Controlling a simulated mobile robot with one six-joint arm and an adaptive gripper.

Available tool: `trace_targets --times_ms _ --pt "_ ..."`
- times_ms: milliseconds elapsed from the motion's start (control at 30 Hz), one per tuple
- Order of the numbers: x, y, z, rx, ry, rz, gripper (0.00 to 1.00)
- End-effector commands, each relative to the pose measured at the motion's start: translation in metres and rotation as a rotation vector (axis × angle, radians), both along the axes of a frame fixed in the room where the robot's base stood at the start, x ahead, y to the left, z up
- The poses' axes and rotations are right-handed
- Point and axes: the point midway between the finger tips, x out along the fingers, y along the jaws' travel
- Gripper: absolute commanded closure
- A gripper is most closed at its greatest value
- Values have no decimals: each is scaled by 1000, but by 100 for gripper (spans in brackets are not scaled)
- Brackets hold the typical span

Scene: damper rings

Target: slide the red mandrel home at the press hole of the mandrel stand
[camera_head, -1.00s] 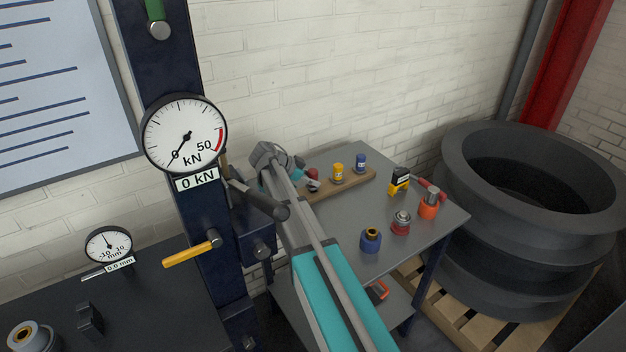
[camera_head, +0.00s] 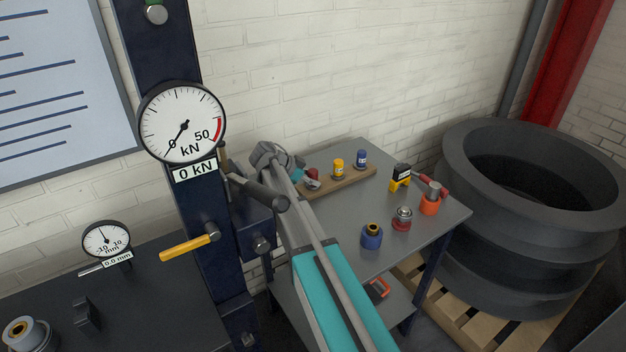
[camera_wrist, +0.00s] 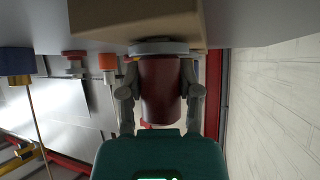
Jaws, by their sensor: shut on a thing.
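The red mandrel (camera_head: 312,173) is at the left end of the wooden mandrel stand (camera_head: 352,184), partly hidden by my gripper (camera_head: 302,174). In the wrist view, my gripper (camera_wrist: 160,95) is shut on the red mandrel (camera_wrist: 160,88), one finger on each side. The mandrel's pale grey collar (camera_wrist: 158,47) is close against the wooden stand (camera_wrist: 135,18); I cannot tell whether it touches. The hole under it is hidden. A yellow mandrel (camera_head: 338,168) and a blue mandrel (camera_head: 361,159) stand upright farther right on the stand.
Large black rings (camera_head: 475,235) are at right.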

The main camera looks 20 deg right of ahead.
Motion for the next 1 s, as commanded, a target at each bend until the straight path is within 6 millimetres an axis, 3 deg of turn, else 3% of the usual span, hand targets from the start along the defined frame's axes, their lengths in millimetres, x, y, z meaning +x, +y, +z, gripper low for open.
trace_targets --times_ms 767,800,1000 --pt "0 0 -4 -1 0 0 100" --pt "0 0 -4 -1 0 0 50" --pt "0 -1 -4 0 0 -1 15"
